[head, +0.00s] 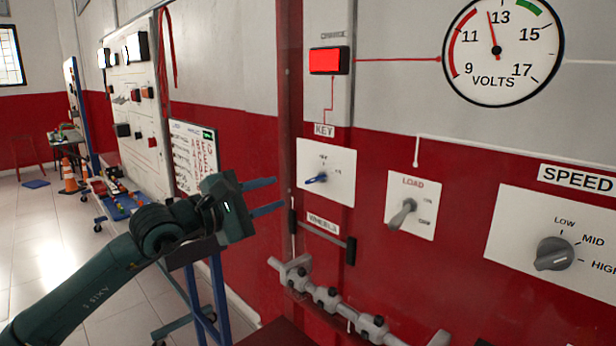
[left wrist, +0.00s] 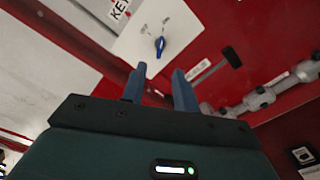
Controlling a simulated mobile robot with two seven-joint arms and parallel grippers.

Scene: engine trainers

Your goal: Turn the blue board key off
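The blue key (head: 316,178) sits in a white plate (head: 340,190) under the KEY label (head: 324,130) on the red wall panel. Its handle lies nearly level in the head view; the small lettering around it is hard to read. The key also shows in the left wrist view (left wrist: 160,44), just beyond the fingertips. My left gripper (head: 279,194) is left of the key, its blue fingers pointing towards the plate. The fingers are apart, with nothing between them, in the left wrist view (left wrist: 160,72). They do not touch the key. My right gripper is not in view.
A LOAD switch (head: 403,214) and a SPEED knob (head: 554,254) are to the right. A red lamp (head: 329,60) and a volts gauge (head: 503,50), reading a little under 13, are above. A black-ended handle (head: 322,236) and grey pipework (head: 325,297) jut out below the key.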

